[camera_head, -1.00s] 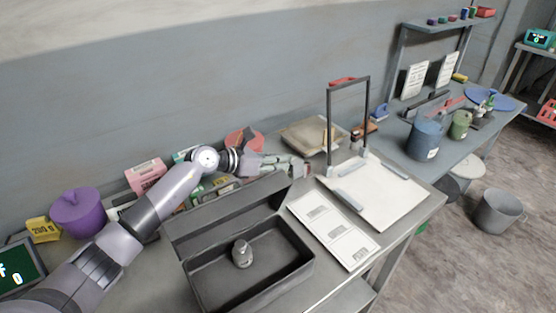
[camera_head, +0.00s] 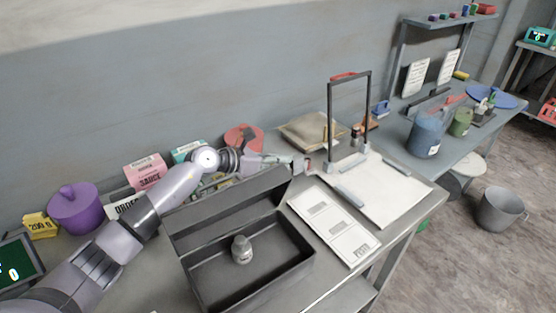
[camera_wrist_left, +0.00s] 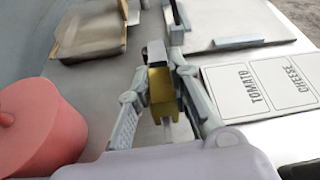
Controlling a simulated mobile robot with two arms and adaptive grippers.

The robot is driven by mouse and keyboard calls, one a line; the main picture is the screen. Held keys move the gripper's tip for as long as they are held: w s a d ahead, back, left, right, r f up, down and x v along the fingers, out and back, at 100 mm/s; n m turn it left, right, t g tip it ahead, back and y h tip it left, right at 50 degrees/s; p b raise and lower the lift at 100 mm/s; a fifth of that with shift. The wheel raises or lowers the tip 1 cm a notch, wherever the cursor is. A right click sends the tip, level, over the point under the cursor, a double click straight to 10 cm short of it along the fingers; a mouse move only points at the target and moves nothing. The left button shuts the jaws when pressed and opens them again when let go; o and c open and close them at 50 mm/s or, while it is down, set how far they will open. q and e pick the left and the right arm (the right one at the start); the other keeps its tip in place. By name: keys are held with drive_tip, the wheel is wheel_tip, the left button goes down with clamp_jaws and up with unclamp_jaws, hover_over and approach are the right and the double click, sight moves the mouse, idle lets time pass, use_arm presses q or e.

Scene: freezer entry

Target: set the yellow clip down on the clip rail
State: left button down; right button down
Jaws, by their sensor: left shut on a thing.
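My left gripper (camera_head: 304,166) reaches over the bench, just left of the white board. In the left wrist view the left gripper (camera_wrist_left: 163,108) is shut on the yellow clip (camera_wrist_left: 160,88), which has a grey top and hangs between the fingers. The clip is too small to make out in the head view. I cannot tell for certain which part is the clip rail. A grey bar (camera_head: 348,199) lies on the white board (camera_head: 385,190), beside a dark upright frame (camera_head: 329,115). My right gripper is not in view.
An open grey box (camera_head: 250,278) holds a small grey weight (camera_head: 241,250). A card with labelled fields (camera_head: 335,230) lies right of it. A beige tray (camera_head: 305,130), a red lidded pot (camera_head: 243,139) and a purple pot (camera_head: 73,208) stand along the wall.

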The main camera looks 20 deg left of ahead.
use_arm(q)
drive_tip(key=shift+f+b, duration=0.7)
drive_tip(key=shift+f, duration=0.2)
drive_tip(key=c, duration=1.4)
unclamp_jaws()
wheel_tip(320, 180, up, 10)
